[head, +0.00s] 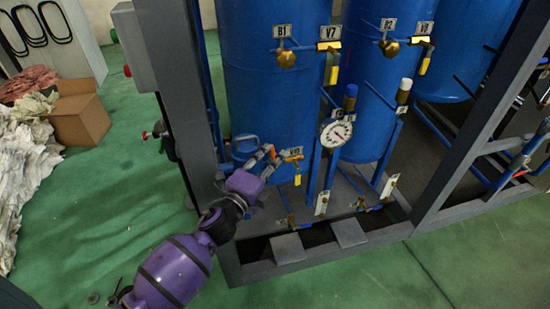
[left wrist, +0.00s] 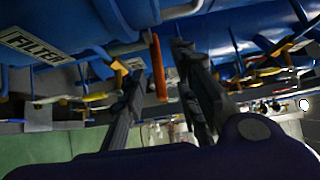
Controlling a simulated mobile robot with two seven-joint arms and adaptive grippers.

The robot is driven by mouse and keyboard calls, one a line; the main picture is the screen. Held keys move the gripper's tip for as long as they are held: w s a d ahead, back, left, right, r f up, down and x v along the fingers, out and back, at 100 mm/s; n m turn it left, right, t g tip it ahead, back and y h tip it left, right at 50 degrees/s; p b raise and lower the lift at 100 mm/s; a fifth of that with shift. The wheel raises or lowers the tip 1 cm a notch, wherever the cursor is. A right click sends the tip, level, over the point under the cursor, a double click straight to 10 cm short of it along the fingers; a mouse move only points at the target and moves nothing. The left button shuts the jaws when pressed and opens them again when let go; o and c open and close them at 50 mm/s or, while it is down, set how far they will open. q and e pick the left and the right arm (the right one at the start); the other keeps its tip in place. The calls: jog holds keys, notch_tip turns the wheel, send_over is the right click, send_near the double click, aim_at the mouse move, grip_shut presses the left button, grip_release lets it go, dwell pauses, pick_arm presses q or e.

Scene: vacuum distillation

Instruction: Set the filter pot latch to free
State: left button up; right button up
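The blue filter pot (head: 243,147) stands at the lower left of the rack, low beside the tall blue tank. In the left wrist view its label plate (left wrist: 35,45) is on a blue surface at the upper left. An orange-red lever (left wrist: 158,68), which looks like the latch, shows in the left wrist view between my fingers. My left gripper (head: 268,160) is at the pot's right side in the head view. Its two dark fingers (left wrist: 160,85) are apart, with the lever in the gap; I cannot tell whether either touches it. My right gripper is not in view.
A yellow-handled valve (head: 293,157) is just right of my left gripper. A round gauge (head: 336,133) and blue pipes are farther right. A grey rack post (head: 180,80) stands left of the pot. Green floor is open at left, with a cardboard box (head: 78,115).

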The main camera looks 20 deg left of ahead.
pick_arm(q)
jog(key=shift+w+d, duration=0.2)
jog(key=shift+w, duration=0.55)
grip_shut()
